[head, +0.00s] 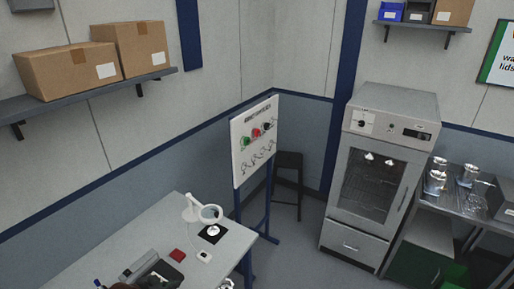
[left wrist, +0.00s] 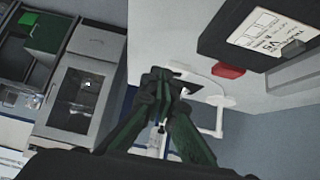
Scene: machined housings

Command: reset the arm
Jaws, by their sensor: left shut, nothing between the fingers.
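My left gripper (left wrist: 161,84) shows in the left wrist view with its dark green fingers brought together at the tips, shut and empty. It appears in front of the white work table, which also shows at the lower left of the head view (head: 130,240). Its height over the table is hard to tell. In the head view I cannot clearly make out the left gripper at the bottom edge. My right gripper is in neither view.
A white ring-headed lamp (head: 209,213), a red block (head: 177,255) and a dark device (head: 152,270) are on the table. A glass-door oven (head: 375,180) stands right, beside a steel bench (head: 462,201) with metal vessels.

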